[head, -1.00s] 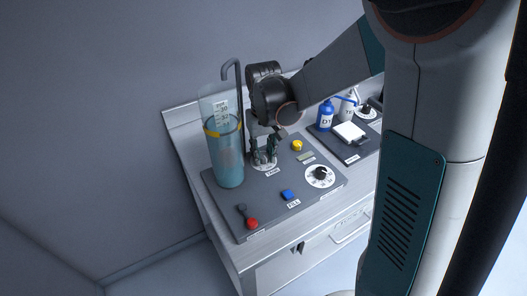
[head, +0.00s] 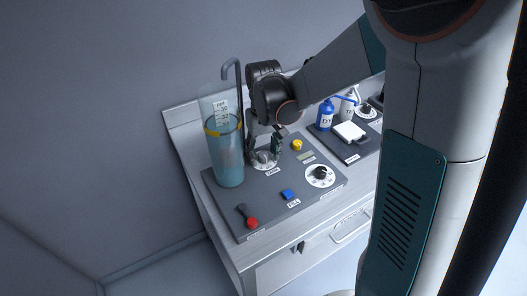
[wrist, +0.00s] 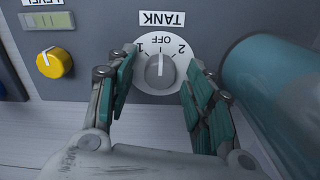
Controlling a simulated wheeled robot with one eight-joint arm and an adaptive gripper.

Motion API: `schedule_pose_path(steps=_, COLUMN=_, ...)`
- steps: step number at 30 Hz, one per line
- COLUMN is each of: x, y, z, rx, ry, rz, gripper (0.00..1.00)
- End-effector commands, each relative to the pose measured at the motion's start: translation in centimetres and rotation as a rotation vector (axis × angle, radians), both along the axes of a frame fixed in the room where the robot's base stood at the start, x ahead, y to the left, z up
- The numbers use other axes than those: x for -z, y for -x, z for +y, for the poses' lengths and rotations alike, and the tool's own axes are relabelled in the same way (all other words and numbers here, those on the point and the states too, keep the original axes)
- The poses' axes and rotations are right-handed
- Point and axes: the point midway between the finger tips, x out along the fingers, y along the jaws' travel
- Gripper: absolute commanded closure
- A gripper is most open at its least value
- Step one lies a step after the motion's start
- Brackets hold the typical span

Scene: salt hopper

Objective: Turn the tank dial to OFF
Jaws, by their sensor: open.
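The dial also shows in the head view (head: 263,158), partly covered by my gripper. My gripper (wrist: 160,84) is open, its green-padded fingers on either side of the dial with gaps to the knob. It also shows in the head view (head: 264,147), above the dial and right of the clear tank (head: 229,155), which holds blue liquid.
On the same panel (head: 240,200) are a yellow knob (head: 297,145), a second white dial (head: 320,175), a blue FILL button (head: 288,194) and a lever with a red knob (head: 251,222). A blue bottle (head: 326,115) and a white tray (head: 350,131) stand at the right.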

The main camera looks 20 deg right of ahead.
Motion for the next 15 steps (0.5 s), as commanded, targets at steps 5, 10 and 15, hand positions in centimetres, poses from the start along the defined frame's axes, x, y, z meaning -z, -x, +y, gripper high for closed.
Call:
schedule_pose_path(steps=5, x=-1.8, y=0.0, z=0.0, rx=0.000, ry=0.000, rz=0.000, gripper=0.52)
schedule_pose_path(steps=10, x=-5.1, y=0.0, z=0.0, rx=0.000, ry=0.000, rz=0.000, gripper=0.52)
schedule_pose_path(steps=15, x=-8.4, y=0.0, z=0.0, rx=0.000, ry=0.000, rz=0.000, gripper=0.52)
